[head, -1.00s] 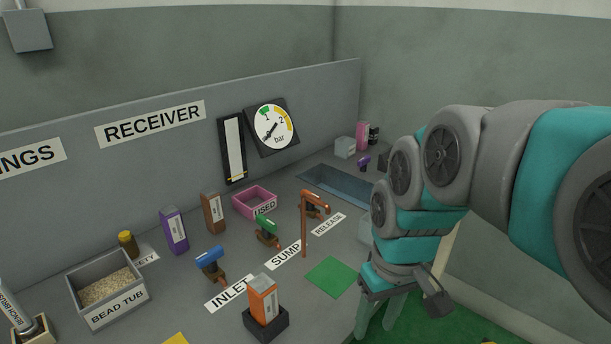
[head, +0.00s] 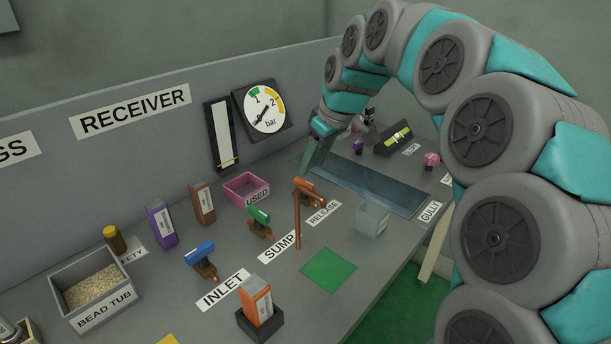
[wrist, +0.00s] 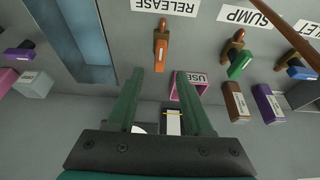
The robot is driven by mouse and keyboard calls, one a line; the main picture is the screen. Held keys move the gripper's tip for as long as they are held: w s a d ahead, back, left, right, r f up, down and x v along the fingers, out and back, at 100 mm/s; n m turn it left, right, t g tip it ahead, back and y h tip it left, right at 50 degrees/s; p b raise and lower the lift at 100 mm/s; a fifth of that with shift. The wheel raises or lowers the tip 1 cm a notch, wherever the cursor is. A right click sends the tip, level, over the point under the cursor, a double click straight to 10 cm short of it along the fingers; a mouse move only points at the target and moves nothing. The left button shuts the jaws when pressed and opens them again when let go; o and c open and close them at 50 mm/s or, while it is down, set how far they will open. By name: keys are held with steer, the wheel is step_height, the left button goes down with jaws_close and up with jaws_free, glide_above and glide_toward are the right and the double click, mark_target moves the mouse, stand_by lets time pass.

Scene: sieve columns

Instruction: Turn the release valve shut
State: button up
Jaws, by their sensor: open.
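The release valve (head: 312,192) has an orange handle on a brown body and sits behind the RELEASE label (head: 324,213) on the bench. In the wrist view the orange handle (wrist: 160,55) lies just beyond and between my fingertips, pointing toward me. My gripper (head: 312,165) is open and empty, above the bench behind the valve and beside the sunken trough. In the wrist view my gripper (wrist: 158,76) shows two green fingers spread apart. I cannot tell how high they are above the handle. Nothing is between the fingers.
A copper pipe (head: 297,222) stands upright in front of the valve. The green SUMP valve (head: 260,218) and blue INLET valve (head: 201,253) are to its left. A pink USED tray (head: 240,186) sits behind. The trough (head: 375,188) and a clear box (head: 372,219) lie right. A pressure gauge (head: 265,108) hangs behind.

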mark_target(304, 181)
steer(key=x, duration=0.6)
jaws_close()
stand_by(0.3)
